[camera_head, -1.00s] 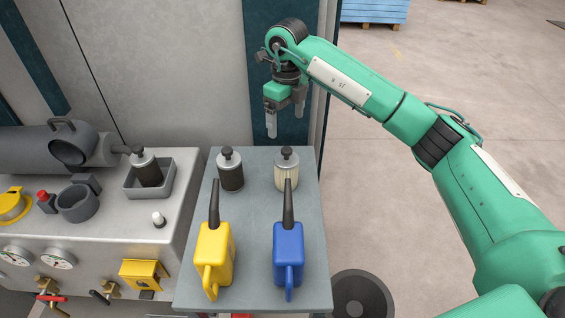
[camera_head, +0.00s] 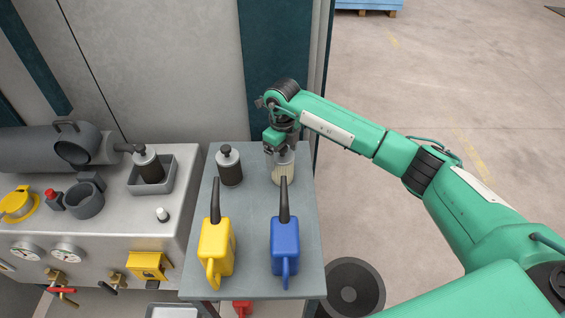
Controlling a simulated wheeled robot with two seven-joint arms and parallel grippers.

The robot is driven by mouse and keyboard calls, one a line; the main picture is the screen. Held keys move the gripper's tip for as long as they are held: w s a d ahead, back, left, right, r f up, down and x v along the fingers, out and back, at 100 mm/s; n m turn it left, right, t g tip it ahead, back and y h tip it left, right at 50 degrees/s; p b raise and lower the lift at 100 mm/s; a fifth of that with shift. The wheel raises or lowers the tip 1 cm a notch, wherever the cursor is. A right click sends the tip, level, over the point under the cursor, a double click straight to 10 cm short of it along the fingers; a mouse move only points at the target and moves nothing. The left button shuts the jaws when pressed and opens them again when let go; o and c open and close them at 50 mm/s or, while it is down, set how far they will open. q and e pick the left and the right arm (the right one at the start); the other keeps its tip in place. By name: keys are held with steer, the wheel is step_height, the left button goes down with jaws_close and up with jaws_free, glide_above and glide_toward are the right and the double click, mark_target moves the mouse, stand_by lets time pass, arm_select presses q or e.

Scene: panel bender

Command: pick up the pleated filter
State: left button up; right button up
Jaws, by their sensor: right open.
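The pleated filter (camera_head: 283,174) is a pale, ribbed cylinder standing upright at the back right of the grey side table (camera_head: 258,199). My right gripper (camera_head: 280,156) is directly over it, pointing down, with its fingers at the filter's upper part. The fingers are open, and the gripper hides the filter's dark top. I cannot tell whether the fingers touch it. My left gripper is not in view.
A yellow oil can (camera_head: 216,248) and a blue oil can (camera_head: 285,240) stand in front, spouts up.

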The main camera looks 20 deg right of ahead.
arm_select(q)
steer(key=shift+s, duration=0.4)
arm_select(e)
steer(key=shift+f, duration=0.15)
steer(key=c, duration=1.5)
steer(key=shift+w+r+b, duration=0.1)
steer(key=shift+r+b, duration=0.25)
steer(key=shift+r, duration=0.4)
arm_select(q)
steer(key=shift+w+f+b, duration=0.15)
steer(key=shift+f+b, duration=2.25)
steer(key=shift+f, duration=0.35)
arm_select(e)
steer(key=shift+r, duration=9.3)
